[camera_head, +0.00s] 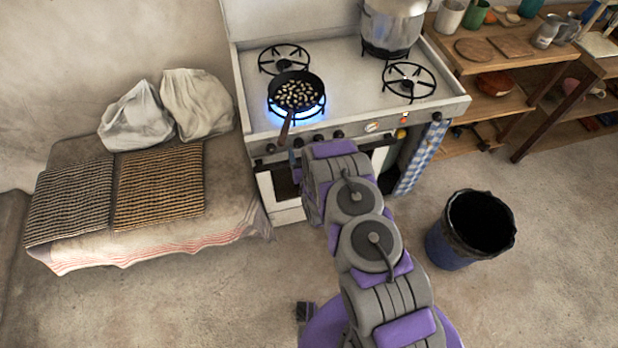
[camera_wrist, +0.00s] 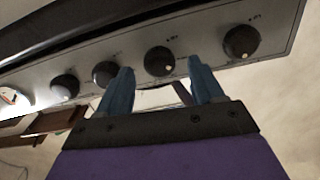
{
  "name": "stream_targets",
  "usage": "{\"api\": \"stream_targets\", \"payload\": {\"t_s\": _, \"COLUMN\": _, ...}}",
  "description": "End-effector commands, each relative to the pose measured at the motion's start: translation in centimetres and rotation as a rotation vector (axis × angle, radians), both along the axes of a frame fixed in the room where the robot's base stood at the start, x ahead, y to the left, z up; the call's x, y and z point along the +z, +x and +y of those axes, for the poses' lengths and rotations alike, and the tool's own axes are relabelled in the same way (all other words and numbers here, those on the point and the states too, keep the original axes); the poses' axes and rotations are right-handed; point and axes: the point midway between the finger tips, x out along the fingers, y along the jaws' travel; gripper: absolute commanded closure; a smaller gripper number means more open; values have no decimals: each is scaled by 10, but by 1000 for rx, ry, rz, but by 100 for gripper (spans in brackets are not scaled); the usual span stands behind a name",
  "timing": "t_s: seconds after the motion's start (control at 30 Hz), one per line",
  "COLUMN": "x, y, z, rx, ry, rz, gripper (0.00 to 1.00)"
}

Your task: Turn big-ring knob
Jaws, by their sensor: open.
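The stove's front panel carries a row of black round knobs with white marks. In the wrist view they are a far-right knob (camera_wrist: 241,41), a knob between my fingers (camera_wrist: 159,61), and two more to the left (camera_wrist: 105,74) (camera_wrist: 64,86). I cannot read which is the big-ring knob. My gripper (camera_wrist: 162,84) is open and empty, its blue fingers on either side of one knob and a little short of it; contact cannot be told. In the head view my arm hides most of the gripper; the stove (camera_head: 345,85) has a blue flame under the pan.
A pan (camera_head: 296,92) sits on the lit front-left burner, its handle (camera_head: 286,128) jutting over the front edge above the knobs. A pot (camera_head: 392,25) stands at the back right. A bench (camera_head: 225,215) is left, a black-lined bin (camera_head: 455,245) right.

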Motion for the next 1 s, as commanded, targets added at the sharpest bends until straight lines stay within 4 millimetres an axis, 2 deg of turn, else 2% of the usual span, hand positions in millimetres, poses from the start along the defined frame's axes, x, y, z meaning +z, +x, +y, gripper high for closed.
{"api": "stream_targets", "payload": {"t_s": 0.2, "x": 1, "y": -34, "z": -10, "rx": -1, "ry": -1, "rz": 2, "gripper": 33}}
{"api": "stream_targets", "payload": {"t_s": 0.4, "x": 3, "y": -43, "z": -9, "rx": 1, "ry": 6, "rz": 3, "gripper": 33}}
{"api": "stream_targets", "payload": {"t_s": 0.67, "x": 4, "y": -60, "z": -16, "rx": 1, "ry": -3, "rz": -2, "gripper": 33}}
{"api": "stream_targets", "payload": {"t_s": 1.0, "x": -1, "y": -78, "z": -19, "rx": 0, "ry": 1, "rz": 3, "gripper": 33}}
